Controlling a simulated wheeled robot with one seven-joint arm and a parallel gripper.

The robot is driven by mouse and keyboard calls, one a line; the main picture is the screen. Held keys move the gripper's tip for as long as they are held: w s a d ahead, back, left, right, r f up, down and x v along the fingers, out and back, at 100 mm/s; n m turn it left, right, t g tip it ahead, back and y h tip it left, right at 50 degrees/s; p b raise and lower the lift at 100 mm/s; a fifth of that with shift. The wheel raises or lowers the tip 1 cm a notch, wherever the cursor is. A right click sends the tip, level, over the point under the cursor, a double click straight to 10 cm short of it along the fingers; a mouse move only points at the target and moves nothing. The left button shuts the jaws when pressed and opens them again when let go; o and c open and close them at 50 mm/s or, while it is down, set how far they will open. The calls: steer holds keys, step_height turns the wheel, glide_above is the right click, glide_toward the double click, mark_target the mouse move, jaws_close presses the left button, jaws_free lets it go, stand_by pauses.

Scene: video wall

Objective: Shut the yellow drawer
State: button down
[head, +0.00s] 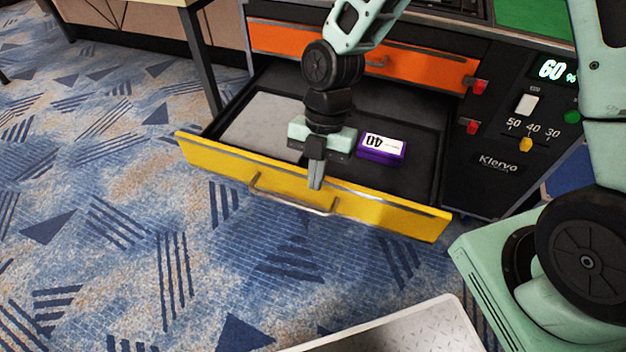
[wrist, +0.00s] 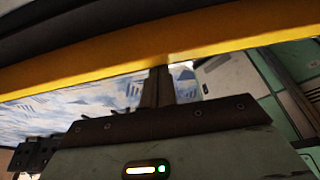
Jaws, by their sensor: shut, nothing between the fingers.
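The yellow drawer (head: 380,213) is pulled out of the dark cabinet in the head view, with a metal bar handle (head: 292,197) on its front. Its dark inside holds a purple box (head: 382,147) with a white label and a flat grey panel (head: 262,126). My gripper (head: 315,184) points down at the yellow front, its fingers shut and empty, overlapping the front's top edge in the picture. The wrist view shows the yellow front (wrist: 110,63) as a band just beyond the fingers (wrist: 160,85). I cannot tell whether the fingers touch it.
An orange drawer (head: 410,66) above is closed. The control panel (head: 519,120) at right has red switches, a yellow slider and a "60 %" display. A table leg (head: 203,60) stands left of the drawer. Blue patterned carpet (head: 120,230) in front and to the left is clear.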

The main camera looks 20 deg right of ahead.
stand_by(0.3)
steer(key=w+d+p, duration=0.8)
steer(key=w+d, duration=0.6)
steer(key=w, duration=0.4)
steer(key=shift+w+d+p, duration=0.3)
steer(key=shift+w+p, duration=0.05)
steer(key=shift+p, duration=0.05)
